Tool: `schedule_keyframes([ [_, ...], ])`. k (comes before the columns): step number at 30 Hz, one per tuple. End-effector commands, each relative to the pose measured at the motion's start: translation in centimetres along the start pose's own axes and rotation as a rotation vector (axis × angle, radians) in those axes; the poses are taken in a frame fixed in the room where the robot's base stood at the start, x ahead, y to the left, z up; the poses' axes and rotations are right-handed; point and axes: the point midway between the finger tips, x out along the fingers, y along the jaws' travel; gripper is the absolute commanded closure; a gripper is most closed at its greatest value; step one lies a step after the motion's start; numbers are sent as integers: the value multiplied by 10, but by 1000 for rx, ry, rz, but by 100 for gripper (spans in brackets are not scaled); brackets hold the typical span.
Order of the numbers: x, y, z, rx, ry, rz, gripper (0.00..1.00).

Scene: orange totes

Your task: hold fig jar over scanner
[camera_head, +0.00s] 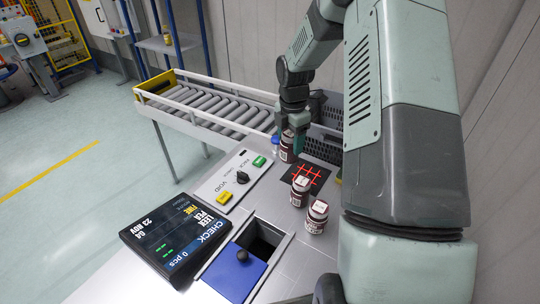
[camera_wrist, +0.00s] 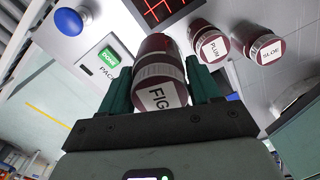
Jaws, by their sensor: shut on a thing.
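In the wrist view the fig jar (camera_wrist: 158,75) stands between the green fingers of my gripper (camera_wrist: 160,92), lid towards the camera. The scanner (camera_head: 308,178) is a black square with glowing red grid lines. It also shows at the top of the wrist view (camera_wrist: 160,10). The jar is up and left of the scanner in the head view; its height above the counter is hard to tell.
The plum jar (camera_wrist: 208,46) and sloe jar (camera_wrist: 262,46) stand near the scanner. A panel with green (camera_head: 259,161) and yellow (camera_head: 224,197) buttons is to the left. A display (camera_head: 175,240), an opening with a blue cover (camera_head: 235,274) and a roller conveyor (camera_head: 215,108) surround the counter.

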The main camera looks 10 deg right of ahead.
Motion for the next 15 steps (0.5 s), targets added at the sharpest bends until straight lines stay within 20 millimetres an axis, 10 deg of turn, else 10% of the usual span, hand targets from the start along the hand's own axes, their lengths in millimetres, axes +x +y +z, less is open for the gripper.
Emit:
schedule_keyframes([
  [6,-8,-7,61,144,2,2,83],
  [15,5,-10,74,176,4,-1,83],
])
